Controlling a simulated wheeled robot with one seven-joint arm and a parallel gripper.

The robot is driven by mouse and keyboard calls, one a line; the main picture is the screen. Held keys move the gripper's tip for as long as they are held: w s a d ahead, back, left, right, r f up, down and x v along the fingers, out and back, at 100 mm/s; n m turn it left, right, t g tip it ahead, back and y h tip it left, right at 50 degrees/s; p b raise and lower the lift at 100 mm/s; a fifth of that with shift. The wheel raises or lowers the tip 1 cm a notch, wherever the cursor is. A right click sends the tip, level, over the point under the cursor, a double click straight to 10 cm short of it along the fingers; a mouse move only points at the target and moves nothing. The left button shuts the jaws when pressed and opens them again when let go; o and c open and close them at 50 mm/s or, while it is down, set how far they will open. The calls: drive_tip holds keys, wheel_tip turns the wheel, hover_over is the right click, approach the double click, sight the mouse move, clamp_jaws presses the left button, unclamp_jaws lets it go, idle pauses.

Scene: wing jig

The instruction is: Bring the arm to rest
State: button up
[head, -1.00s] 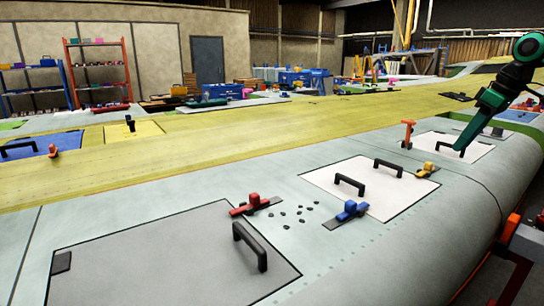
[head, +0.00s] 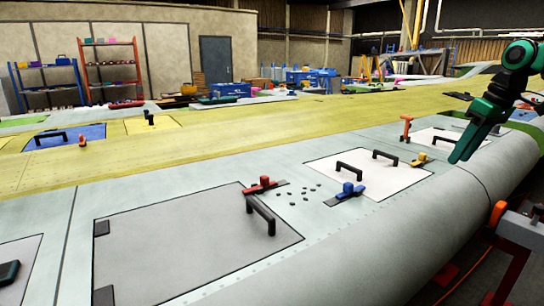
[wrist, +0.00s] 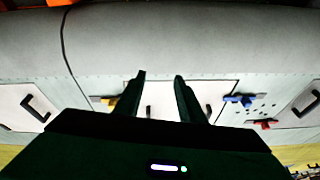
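My arm reaches in from the right edge of the head view, with my green gripper (head: 462,152) hanging above the rounded edge of the wing. In the wrist view my gripper (wrist: 160,78) shows two dark fingers standing apart, with nothing between them. The wing surface (wrist: 190,38) lies beyond the fingers. The gripper appears clear of the wing, though the exact height is hard to tell.
A white panel (head: 395,182) with two black handles lies on the wing, with a blue clamp (head: 347,191) and a yellow clamp (head: 420,159) beside it. A red clamp (head: 263,185) stands by a grey panel (head: 180,240).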

drive_tip(key=s+a+f+m+g, duration=0.1)
drive_tip(key=s+a+f+m, duration=0.2)
drive_tip(key=s, duration=0.9)
drive_tip(key=s+a+f+m+g+h, duration=0.1)
drive_tip(key=s+a+f+m, duration=0.2)
drive_tip(key=s+f, duration=0.7)
drive_tip(key=s+a+f+m+g, duration=0.1)
drive_tip(key=s+a+f+m, duration=0.2)
drive_tip(key=s, duration=1.1)
wheel_tip(320, 180, down, 4)
drive_tip(key=shift+s+a+m+h, duration=0.15)
drive_tip(key=shift+a+m+h, duration=0.2)
drive_tip(key=shift+m, duration=0.75)
drive_tip(key=shift+d, duration=0.1)
drive_tip(key=shift+w+f, duration=0.25)
drive_tip(key=shift+w, duration=0.4)
